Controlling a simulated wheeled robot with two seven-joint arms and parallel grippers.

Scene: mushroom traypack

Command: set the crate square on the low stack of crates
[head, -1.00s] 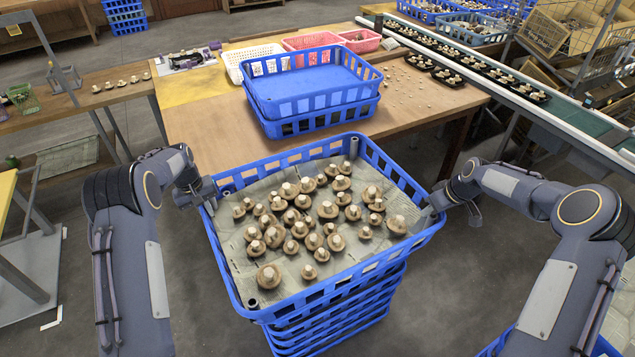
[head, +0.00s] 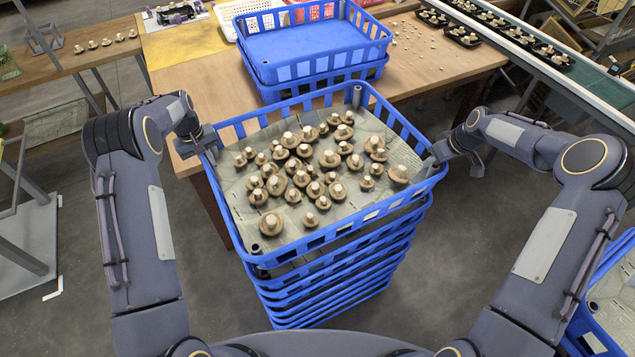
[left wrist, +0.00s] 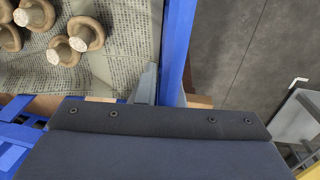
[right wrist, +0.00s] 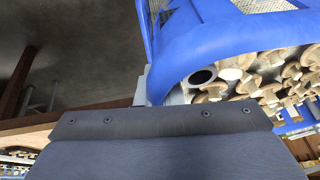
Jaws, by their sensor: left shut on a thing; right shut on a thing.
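A blue crate (head: 340,236) with a grey-green liner and many brown mushrooms is at the middle of the head view. It lies over a stack of similar blue crates (head: 345,296); whether it touches the stack I cannot tell. My left gripper (head: 213,150) is shut on its left wall, whose rim shows in the left wrist view (left wrist: 178,45). My right gripper (head: 432,163) is shut on its right wall, and the crate's blue corner fills the top of the right wrist view (right wrist: 205,45). Mushrooms stand loose inside. The fingertips are partly hidden.
Another blue crate (head: 583,318) stands at the lower right. Bare floor shows on both sides of the stack.

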